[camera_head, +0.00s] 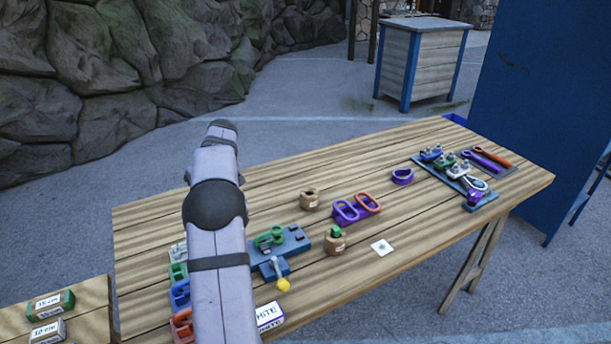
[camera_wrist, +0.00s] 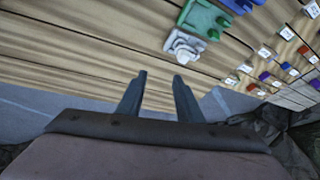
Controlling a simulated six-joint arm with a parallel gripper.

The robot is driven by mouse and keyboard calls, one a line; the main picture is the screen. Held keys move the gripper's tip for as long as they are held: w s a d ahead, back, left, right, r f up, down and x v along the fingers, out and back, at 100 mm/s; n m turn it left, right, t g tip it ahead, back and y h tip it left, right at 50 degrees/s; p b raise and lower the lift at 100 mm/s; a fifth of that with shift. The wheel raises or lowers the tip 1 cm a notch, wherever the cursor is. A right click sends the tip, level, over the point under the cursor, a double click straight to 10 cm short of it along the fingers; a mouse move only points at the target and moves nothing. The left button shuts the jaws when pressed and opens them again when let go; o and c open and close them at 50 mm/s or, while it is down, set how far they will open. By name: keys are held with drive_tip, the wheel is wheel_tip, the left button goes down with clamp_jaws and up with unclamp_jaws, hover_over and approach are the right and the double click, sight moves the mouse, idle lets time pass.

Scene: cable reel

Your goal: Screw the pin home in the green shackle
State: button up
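A green shackle (camera_head: 268,238) lies in the blue fixture (camera_head: 292,242) on the wooden table, just right of my arm in the head view. A brown block (camera_head: 335,245) with a green top (camera_head: 336,231) stands to the right of the fixture; I cannot tell whether that top is the pin. My gripper (camera_wrist: 159,82) shows in the wrist view with its two fingers apart and nothing between them. A white piece (camera_wrist: 184,46) is just beyond the right fingertip in that picture, apart from it. The head view does not show my fingers clearly.
Green (camera_head: 178,271), blue (camera_head: 180,293) and red holders line the table's left end. A yellow-tipped tool (camera_head: 283,284) sits at the fixture's front. Purple (camera_head: 345,212) and orange (camera_head: 368,203) rings stand mid-table. A rack (camera_head: 455,178) with several shackles is at the right.

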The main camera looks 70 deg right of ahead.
drive_tip(key=s+d+r+m+g+p, duration=0.1)
drive_tip(key=s+d+p, duration=0.3)
drive_tip(key=s, duration=0.4)
drive_tip(key=s+d+m+g+p, duration=0.1)
drive_tip(key=s+d+p, duration=0.25)
drive_tip(key=s, duration=0.55)
drive_tip(key=m+g+y+p, duration=0.1)
drive_tip(key=m+g+p, duration=0.15)
drive_tip(key=p, duration=0.35)
approach(336, 228)
drive_tip(key=shift+w+n, duration=0.3)
drive_tip(key=shift+n, duration=0.05)
drive_tip(key=shift+s+f, duration=0.2)
drive_tip(key=shift+s, duration=0.05)
drive_tip(key=shift+w+f+b, duration=0.1)
drive_tip(key=shift+f+b, duration=1)
drive_tip(key=shift+f, duration=0.75)
drive_tip(key=shift+f, duration=0.1)
drive_tip(key=shift+f+b, duration=1.5)
drive_tip(key=shift+f, duration=0.7)
clamp_jaws()
